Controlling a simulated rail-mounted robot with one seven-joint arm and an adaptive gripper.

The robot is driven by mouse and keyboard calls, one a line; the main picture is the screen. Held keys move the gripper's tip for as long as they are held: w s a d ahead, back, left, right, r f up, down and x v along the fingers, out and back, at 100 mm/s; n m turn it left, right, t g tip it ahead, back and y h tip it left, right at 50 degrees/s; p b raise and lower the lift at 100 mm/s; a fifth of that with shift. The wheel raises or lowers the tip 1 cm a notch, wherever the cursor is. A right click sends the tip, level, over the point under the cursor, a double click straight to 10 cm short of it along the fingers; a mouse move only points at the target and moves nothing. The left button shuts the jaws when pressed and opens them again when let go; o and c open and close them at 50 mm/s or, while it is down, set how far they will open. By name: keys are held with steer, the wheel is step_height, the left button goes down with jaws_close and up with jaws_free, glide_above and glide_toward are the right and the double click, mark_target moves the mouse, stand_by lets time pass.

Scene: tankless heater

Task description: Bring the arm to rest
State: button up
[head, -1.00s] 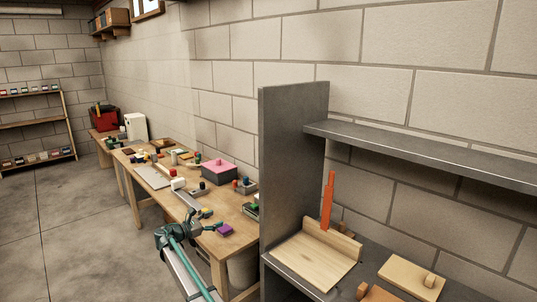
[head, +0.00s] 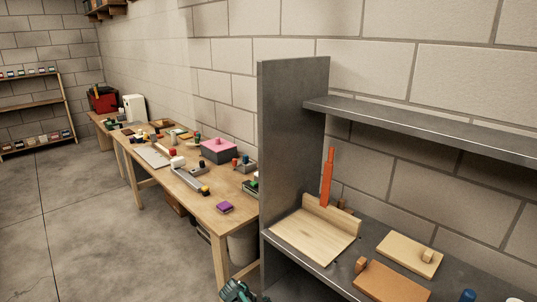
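A dark, teal-marked part of my arm's end, which looks like my gripper (head: 238,291), shows at the bottom edge of the head view. It is mostly cut off by the frame, so its fingers cannot be made out. It is low in front of the long wooden workbench (head: 222,226), left of the grey shelf unit's upright panel (head: 292,150). I see nothing held in it. The rest of my arm is out of view.
The bench carries a purple block (head: 225,207), a pink-topped grey box (head: 218,150) and several small items. The shelf unit holds a wooden board (head: 310,238), an orange upright piece (head: 327,178) and smaller boards. Concrete floor (head: 80,235) at left is clear.

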steer(key=s+d+f+m+g+y+b, duration=0.2)
steer(key=s+d+f, duration=0.3)
steer(key=s, duration=1.1)
steer(key=s+d+f+m+g+y+b, duration=0.2)
steer(key=s+d+f+m+g, duration=0.2)
steer(key=s, duration=1.2)
steer(key=s+d+f+m+g+y+b, duration=0.2)
steer(key=s+d+f+m, duration=0.3)
steer(key=s, duration=1.1)
steer(key=d+f+g, duration=0.1)
steer(key=d+f, duration=0.1)
steer(key=d, duration=0.2)
steer(key=shift+s+d+f, duration=0.15)
steer(key=shift+s+f, duration=0.1)
steer(key=shift+s, duration=0.1)
